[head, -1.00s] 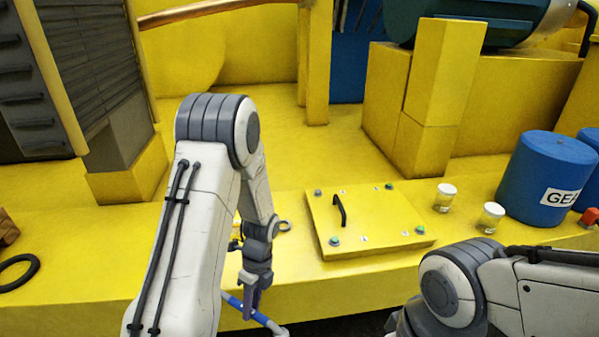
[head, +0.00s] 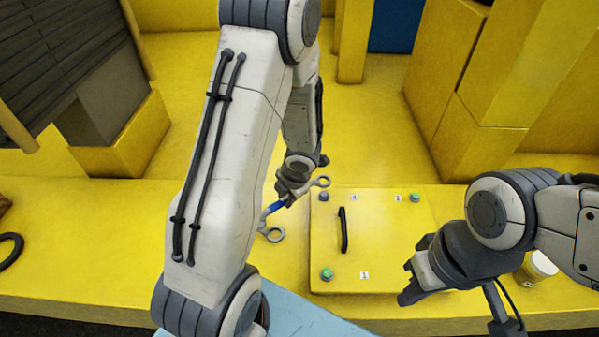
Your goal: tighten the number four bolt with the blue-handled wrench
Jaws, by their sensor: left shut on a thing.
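My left gripper (head: 289,190) is shut on the blue-handled wrench (head: 277,207), left of the yellow panel (head: 380,235). The wrench slants, one ring end (head: 320,182) up and right, close to the panel's top-left bolt (head: 323,197) in the picture; I cannot tell whether they touch. That bolt looks grey. The top-right bolt (head: 415,198) and bottom-left bolt (head: 327,274) are green. The bottom-right bolt is hidden by my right gripper (head: 408,272), which looks open and empty over that corner. Small number labels (head: 353,198) are too small to read surely.
A black handle (head: 343,230) stands up from the panel. A second wrench's ring (head: 272,234) lies on the yellow deck left of the panel. A white-lidded jar (head: 543,264) is partly behind my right arm. Yellow blocks (head: 495,60) rise at the back right.

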